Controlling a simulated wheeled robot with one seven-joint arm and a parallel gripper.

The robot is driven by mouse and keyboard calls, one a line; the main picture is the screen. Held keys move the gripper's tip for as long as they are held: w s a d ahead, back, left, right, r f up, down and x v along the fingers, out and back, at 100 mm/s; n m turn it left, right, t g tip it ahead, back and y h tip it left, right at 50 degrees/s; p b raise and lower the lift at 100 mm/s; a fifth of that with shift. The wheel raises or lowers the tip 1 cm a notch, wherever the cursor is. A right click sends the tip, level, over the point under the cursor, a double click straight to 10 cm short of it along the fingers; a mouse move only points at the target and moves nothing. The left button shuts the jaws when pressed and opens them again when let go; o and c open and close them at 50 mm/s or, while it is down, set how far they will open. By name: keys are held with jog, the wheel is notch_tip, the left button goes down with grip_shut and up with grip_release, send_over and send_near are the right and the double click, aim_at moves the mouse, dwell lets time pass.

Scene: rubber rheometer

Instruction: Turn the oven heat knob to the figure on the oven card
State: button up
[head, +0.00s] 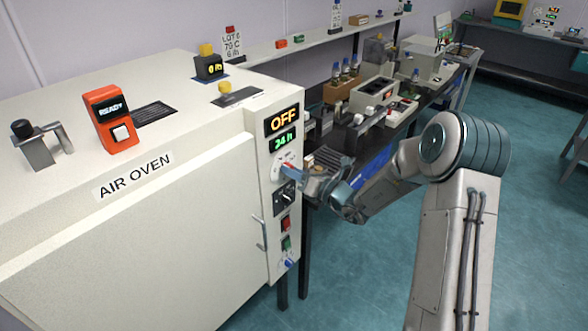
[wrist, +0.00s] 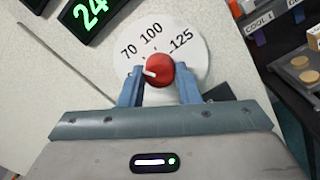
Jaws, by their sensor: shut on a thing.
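The oven heat knob (wrist: 159,70) is red with a white pointer mark. It sits on a white round dial (wrist: 200,55) marked 70, 100 and 125. In the wrist view the pointer aims left, a little below the 70 mark. My gripper (wrist: 159,88) is shut on the knob, one blue finger on each side. In the head view my gripper (head: 291,172) reaches the dial (head: 277,168) on the oven's front panel from the right and partly hides the knob.
The air oven (head: 185,200) shows OFF (head: 284,121) and 24 h (head: 284,140). Below the dial are a black knob (head: 285,198), a red switch (head: 286,223) and a green switch (head: 286,243). A door handle (head: 260,235) sticks out left of them. A crowded bench (head: 385,115) lies beyond.

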jog(key=shift+m, duration=0.6)
jog(key=o, duration=1)
jog(key=shift+c, duration=0.2)
jog(key=b+v, duration=0.2)
jog(key=v, duration=1.2)
